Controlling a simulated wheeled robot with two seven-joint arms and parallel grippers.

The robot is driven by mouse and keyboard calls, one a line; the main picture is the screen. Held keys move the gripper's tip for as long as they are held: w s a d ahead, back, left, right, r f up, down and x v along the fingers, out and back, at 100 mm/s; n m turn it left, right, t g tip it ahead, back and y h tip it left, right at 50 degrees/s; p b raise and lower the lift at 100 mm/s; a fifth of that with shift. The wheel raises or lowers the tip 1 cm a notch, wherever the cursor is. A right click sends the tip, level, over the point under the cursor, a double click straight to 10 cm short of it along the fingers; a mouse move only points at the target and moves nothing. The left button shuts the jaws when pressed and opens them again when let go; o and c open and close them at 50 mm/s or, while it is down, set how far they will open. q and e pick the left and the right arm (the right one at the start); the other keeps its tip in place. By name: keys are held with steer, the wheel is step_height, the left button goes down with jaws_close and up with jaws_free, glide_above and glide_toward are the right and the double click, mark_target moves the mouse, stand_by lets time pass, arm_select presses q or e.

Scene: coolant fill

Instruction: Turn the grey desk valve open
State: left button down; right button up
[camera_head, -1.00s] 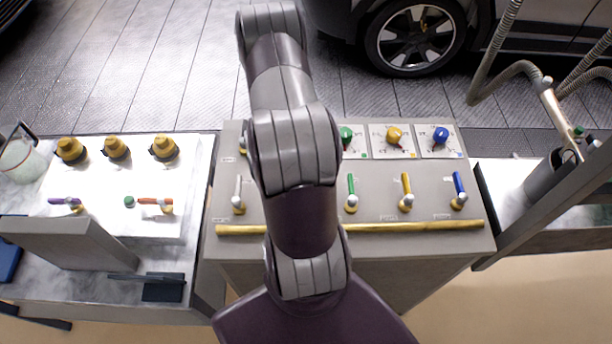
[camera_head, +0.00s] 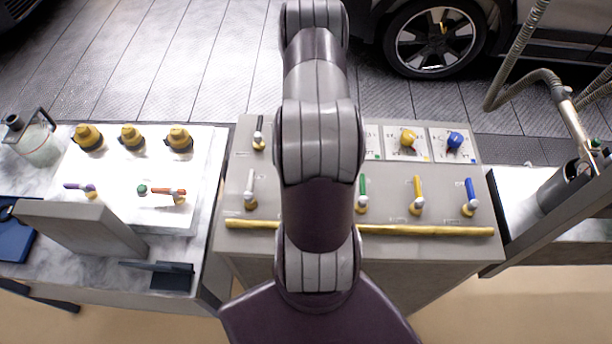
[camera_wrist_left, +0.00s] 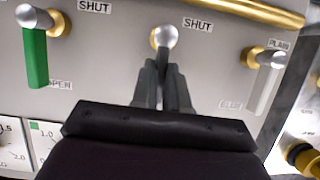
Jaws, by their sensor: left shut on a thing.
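The grey desk valve shows in the left wrist view as a silver round hub (camera_wrist_left: 165,37) with a brass base on the grey panel. A "SHUT" label is beside it. My left gripper (camera_wrist_left: 165,82) has its dark fingers closed together just below the hub, on the lever, which they mostly hide. In the head view my own arm covers this valve and the gripper. The right gripper is in neither view.
The green-levered valve (camera_wrist_left: 35,50) and white-levered valve (camera_wrist_left: 266,75) flank it. In the head view, yellow (camera_head: 418,195) and blue (camera_head: 469,197) levers stand further right. A brass rail (camera_head: 430,230) runs along the panel's front edge.

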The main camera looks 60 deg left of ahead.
arm_select(q)
steer(key=shift+a+r, duration=0.1)
steer(key=c, duration=1.1)
jaws_free()
steer(key=shift+c, duration=0.2)
steer(key=shift+w, duration=0.1)
steer(key=shift+w+a+r, duration=0.1)
steer(key=shift+a+r, duration=0.05)
steer(key=shift+r, duration=0.15)
steer(key=b+v, duration=0.1)
steer(key=v, duration=0.5)
steer(key=shift+r, duration=0.1)
steer(key=p+v, duration=0.5)
steer(key=shift+r, duration=0.4)
